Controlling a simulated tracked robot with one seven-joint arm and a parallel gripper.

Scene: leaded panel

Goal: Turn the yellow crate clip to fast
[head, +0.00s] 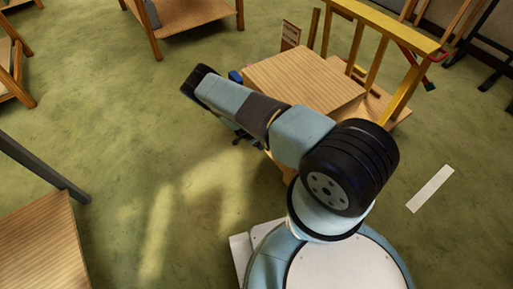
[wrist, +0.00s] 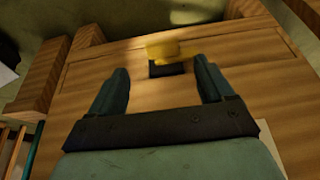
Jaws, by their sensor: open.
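In the wrist view, the yellow crate clip (wrist: 168,49) sits on a small dark base (wrist: 167,69) on a wooden crate panel (wrist: 80,88). The clip is blurred, and I cannot tell which way it is turned. My gripper (wrist: 160,75) is open, its two dark teal fingers spread left and right with the clip between and just beyond their tips. I see no contact between finger and clip.
A wooden box (head: 305,78) stands behind my arm, with a yellow-railed wooden frame (head: 385,22) to its right. A wooden table (head: 40,240) is at lower left. A white strip (head: 431,188) lies on the green floor at right. The floor left of my arm is clear.

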